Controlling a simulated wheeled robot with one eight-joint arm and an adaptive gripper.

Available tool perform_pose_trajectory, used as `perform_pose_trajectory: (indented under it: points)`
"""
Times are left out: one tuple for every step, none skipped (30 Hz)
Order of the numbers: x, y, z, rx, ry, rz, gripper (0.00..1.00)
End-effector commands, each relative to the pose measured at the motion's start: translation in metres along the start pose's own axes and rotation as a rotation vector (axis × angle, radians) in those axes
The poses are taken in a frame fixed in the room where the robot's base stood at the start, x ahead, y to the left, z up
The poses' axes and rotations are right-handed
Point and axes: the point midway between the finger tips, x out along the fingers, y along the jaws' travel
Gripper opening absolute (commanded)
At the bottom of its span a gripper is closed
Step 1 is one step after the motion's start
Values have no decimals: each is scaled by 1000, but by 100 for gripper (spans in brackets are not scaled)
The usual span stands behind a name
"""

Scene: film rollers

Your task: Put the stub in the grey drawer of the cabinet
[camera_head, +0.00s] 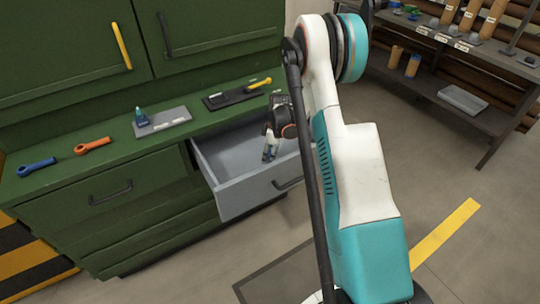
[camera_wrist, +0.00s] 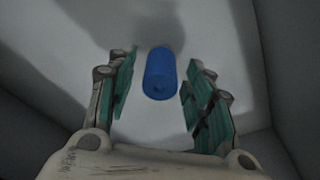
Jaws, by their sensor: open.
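The grey drawer (camera_head: 241,193) of the green cabinet (camera_head: 140,188) is pulled open. My gripper (camera_head: 269,154) is over and partly inside the drawer, pointing down. In the wrist view, a blue cylinder (camera_wrist: 160,74), which looks like the stub, rests on a pale grey surface that looks like the drawer floor. My gripper's fingers (camera_wrist: 158,88) are spread to its left and right, with a clear gap on each side. Nothing is held. The stub cannot be made out in the head view, where my gripper and the drawer front hide part of the interior.
On the green worktop lie a blue tool (camera_head: 37,167), an orange tool (camera_head: 93,145), a grey plate (camera_head: 163,121) with a small teal bottle (camera_head: 141,116), and a black tray (camera_head: 225,99) with a yellow-handled tool (camera_head: 258,84). A shelf (camera_head: 430,91) stands at right. Floor between is clear.

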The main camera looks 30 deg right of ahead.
Motion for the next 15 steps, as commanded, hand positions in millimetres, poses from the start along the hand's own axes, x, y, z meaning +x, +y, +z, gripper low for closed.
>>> perform_pose_trajectory:
  points:
    - [-12, 0, 0, 1, 0, 0, 47]
    - [-17, 0, 0, 1, 0, 0, 47]
    - [-26, 0, 0, 1, 0, 0, 47]
    - [-33, 0, 0, 1, 0, 0, 47]
    - [-39, 0, 0, 1, 0, 0, 47]
    - [-48, 0, 0, 1, 0, 0, 47]
    - [-54, 0, 0, 1, 0, 0, 47]
    - [-61, 0, 0, 1, 0, 0, 47]
    - [-68, 0, 0, 1, 0, 0, 47]
    - [-74, 0, 0, 1, 0, 0, 47]
    - [-80, 0, 0, 1, 0, 0, 47]
    - [-86, 0, 0, 1, 0, 0, 47]
    - [-90, 0, 0, 1, 0, 0, 47]
    - [-94, 0, 0, 1, 0, 0, 47]
    - [-99, 0, 0, 1, 0, 0, 47]
